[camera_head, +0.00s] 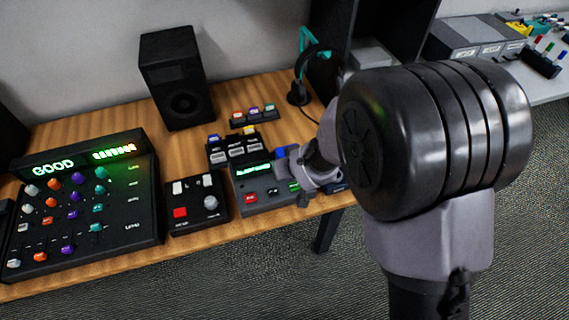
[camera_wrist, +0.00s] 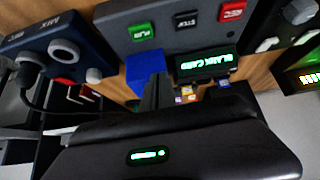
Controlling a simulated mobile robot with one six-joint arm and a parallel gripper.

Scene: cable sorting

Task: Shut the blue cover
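The blue cover (camera_wrist: 144,70) stands up at the edge of a grey recorder (camera_wrist: 190,32) in the wrist view. In the head view the cover (camera_head: 281,152) is a small blue patch right of the recorder's lit screen. My gripper (camera_wrist: 158,84) shows in the wrist view as narrow dark fingers close together, right beside the cover. Whether they touch it I cannot tell. In the head view my wrist hides the fingertips and part of the recorder (camera_head: 243,187). The recorder's screen reads "BLANK CARD", with green, black and red buttons.
A black mixer (camera_head: 128,225) and a small black box with a red button (camera_head: 180,230) lie left of the recorder. A dark blue box (camera_wrist: 60,50) lies close beside the recorder.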

